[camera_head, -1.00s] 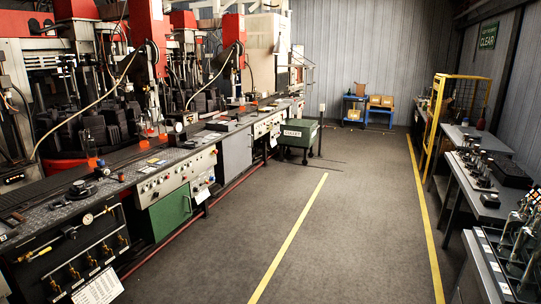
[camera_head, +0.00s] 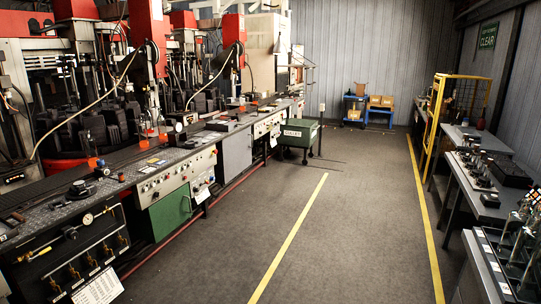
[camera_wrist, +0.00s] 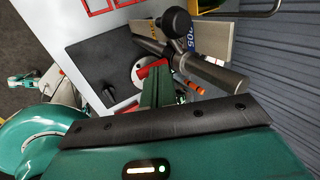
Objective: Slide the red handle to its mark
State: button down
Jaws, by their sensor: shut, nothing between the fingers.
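In the wrist view, a short red bar (camera_wrist: 150,69), which looks like the red handle, sits by a pale round disc on a dark panel. My gripper (camera_wrist: 164,82) shows as green fingers ahead of a black crossbar. It is shut and empty, and its tips are close beside the red bar. I cannot tell whether they touch it. The fingers hide part of the bar's surroundings. I cannot make out the handle's mark. Neither my gripper nor the handle can be picked out in the head view.
In the wrist view, a black knob (camera_wrist: 175,21) and a grey metal cylinder (camera_wrist: 212,72) stand close to my fingers. In the head view, a long machine bench (camera_head: 160,180) lines the left, benches line the right, and the floor (camera_head: 365,220) between is clear.

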jog(key=shift+r, duration=3)
